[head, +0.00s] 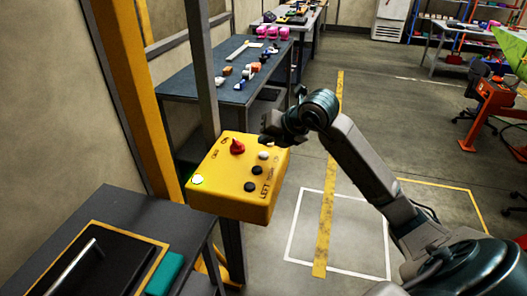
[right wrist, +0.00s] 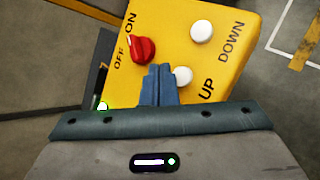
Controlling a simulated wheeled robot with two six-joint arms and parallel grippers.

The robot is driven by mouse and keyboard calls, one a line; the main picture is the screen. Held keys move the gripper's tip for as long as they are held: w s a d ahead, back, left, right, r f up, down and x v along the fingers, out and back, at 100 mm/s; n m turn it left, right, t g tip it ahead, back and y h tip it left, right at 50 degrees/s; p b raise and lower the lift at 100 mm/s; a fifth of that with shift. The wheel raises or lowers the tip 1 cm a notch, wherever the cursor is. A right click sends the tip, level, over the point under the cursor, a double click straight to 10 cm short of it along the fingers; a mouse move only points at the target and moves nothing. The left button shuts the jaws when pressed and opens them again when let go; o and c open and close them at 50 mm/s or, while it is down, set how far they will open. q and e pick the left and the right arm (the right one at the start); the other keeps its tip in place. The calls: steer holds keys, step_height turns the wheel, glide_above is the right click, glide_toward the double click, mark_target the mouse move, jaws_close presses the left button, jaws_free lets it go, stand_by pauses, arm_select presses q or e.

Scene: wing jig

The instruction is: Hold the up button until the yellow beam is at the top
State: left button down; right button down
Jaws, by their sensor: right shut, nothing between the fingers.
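The yellow control box (head: 225,195) hangs by a post, with a red knob (head: 237,146), black buttons and a white button (head: 263,156) on its face. The right wrist view shows the white button by UP (right wrist: 184,74) and the white one by DOWN (right wrist: 201,31). No travelling yellow beam can be made out. My left gripper is not in view.
A green lamp (head: 197,180) glows on the box's near corner. An upright yellow post (head: 137,90) stands left of it. A dark bench (head: 85,210) is at front left and a table with small parts (head: 205,85) behind. Open floor lies to the right.

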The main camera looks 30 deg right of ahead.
mark_target(267, 156)
steer(key=shift+r+p, duration=0.8)
steer(key=shift+r, duration=0.9)
